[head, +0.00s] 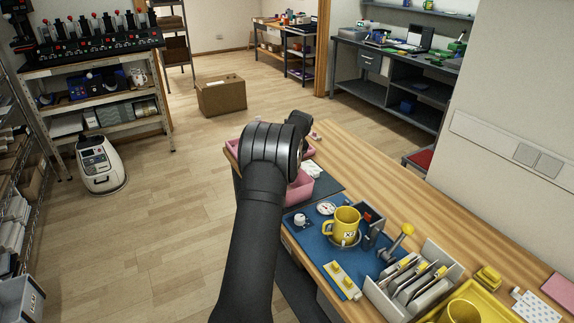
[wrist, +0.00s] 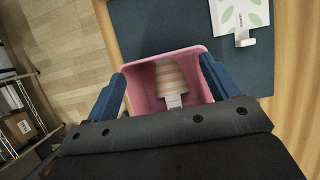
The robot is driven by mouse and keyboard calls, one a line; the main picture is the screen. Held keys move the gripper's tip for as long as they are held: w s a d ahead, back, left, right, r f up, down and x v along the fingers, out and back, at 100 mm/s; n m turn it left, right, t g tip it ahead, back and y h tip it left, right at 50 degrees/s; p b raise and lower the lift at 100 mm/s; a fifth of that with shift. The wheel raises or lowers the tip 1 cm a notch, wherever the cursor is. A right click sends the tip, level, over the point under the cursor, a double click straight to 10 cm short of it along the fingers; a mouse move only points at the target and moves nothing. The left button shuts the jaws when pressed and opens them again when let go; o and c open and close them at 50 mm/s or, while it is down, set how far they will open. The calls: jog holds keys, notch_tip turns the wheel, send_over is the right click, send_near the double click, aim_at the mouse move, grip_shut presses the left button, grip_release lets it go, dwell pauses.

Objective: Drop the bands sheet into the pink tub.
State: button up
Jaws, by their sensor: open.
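The pink tub (wrist: 146,98) is right below my gripper (wrist: 163,68) in the wrist view. The bands sheet (wrist: 172,78), a pale piece with tan stripes and a light tab, shows inside the tub's outline, between my fingers but touching neither. It looks tilted inside the tub; how it rests on the bottom is hard to tell. My gripper is open, its two blue fingers apart on either side of the tub. In the head view the tub (head: 301,190) is partly hidden behind my arm, and my fingers are hidden.
A leaf-patterned sheet (wrist: 240,14) with a tab lies on the dark mat (wrist: 150,25) beside the tub. On the bench, a yellow mug (head: 342,223) stands on the blue mat (head: 318,246), near a rack of plates (head: 412,280). The bench edge and floor lie to the left.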

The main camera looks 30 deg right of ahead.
jog(key=shift+r, duration=2.4)
notch_tip(320, 180, down, 6)
